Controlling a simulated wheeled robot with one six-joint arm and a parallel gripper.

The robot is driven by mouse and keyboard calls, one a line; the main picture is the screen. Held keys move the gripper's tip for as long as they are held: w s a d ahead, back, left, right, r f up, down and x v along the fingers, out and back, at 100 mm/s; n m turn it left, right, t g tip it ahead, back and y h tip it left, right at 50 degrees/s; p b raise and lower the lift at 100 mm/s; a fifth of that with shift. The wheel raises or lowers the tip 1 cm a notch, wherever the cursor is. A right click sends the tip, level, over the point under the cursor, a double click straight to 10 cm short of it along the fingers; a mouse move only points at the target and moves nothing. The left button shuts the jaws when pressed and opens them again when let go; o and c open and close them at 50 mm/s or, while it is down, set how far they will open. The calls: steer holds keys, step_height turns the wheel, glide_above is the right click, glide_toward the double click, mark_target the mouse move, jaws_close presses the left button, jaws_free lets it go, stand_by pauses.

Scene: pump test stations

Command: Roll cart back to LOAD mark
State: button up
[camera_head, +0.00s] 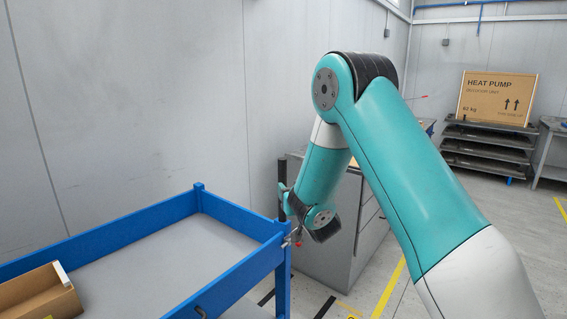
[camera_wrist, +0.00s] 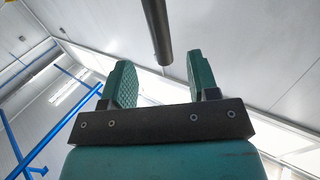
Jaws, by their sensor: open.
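The cart (camera_head: 195,200) has a blue frame and a grey shelf, at the lower left in the head view. A dark upright handle post (camera_head: 282,180) stands at its right corner. My gripper (camera_head: 288,207) is beside this post, partly hidden by my wrist. In the wrist view my gripper (camera_wrist: 162,82) has its two green pads wide apart. The dark bar of the handle (camera_wrist: 157,30) ends between or just beyond them; I cannot tell whether it touches either pad. No readable LOAD mark shows.
An open cardboard box (camera_head: 42,295) sits on the cart. A grey cabinet (camera_head: 330,250) stands behind my gripper. Black and yellow floor stripes (camera_head: 391,288) run beside it. A dark rack (camera_head: 487,150) bearing a heat pump carton (camera_head: 497,98) stands at the back right. A grey wall (camera_head: 130,100) bounds the left.

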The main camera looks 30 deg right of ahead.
mark_target(280, 174)
steer(key=p+x, duration=0.3)
steer(key=x, duration=0.8)
steer(key=shift+w+r, duration=0.1)
steer(key=shift+w, duration=0.05)
